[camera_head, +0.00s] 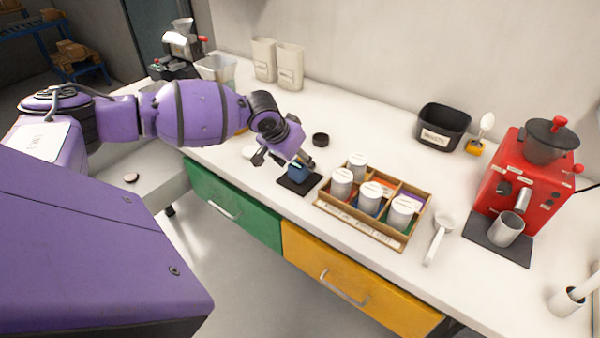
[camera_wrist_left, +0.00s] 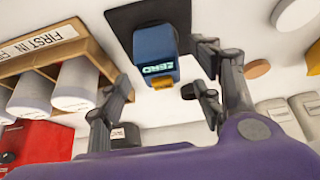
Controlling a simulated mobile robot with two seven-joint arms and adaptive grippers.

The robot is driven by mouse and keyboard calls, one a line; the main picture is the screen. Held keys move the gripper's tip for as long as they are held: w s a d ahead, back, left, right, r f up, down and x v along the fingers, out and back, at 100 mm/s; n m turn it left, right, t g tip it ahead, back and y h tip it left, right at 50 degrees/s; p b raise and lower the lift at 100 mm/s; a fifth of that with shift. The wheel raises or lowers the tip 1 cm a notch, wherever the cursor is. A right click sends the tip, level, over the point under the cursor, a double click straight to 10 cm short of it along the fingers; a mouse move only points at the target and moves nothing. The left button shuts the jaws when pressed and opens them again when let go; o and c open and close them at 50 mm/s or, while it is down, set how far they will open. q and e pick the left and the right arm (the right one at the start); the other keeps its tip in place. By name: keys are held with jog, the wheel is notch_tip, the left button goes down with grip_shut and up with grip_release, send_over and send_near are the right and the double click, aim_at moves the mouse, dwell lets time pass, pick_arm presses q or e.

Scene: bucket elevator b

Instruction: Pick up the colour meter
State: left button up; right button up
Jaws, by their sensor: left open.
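The colour meter (camera_wrist_left: 156,52) is a small blue box with a lit display reading ZERO and a yellow part below the display. It rests on a dark mat (camera_head: 286,187); in the head view the meter (camera_head: 298,171) is partly hidden by my gripper. My left gripper (camera_head: 284,160) is open at the meter. In the left wrist view my left gripper (camera_wrist_left: 165,95) has one finger on each side, with the meter beyond and between the fingertips, and it does not look gripped. My right gripper is not in view.
A wooden tray (camera_head: 360,236) of white-lidded canisters stands right of the mat. A white scoop (camera_head: 438,238), a red machine (camera_head: 522,180) and a black bin (camera_head: 442,127) stand farther right.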

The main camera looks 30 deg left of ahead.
pick_arm(q)
jog(key=shift+x, duration=1.15)
jog(key=shift+r, duration=0.1)
grip_shut()
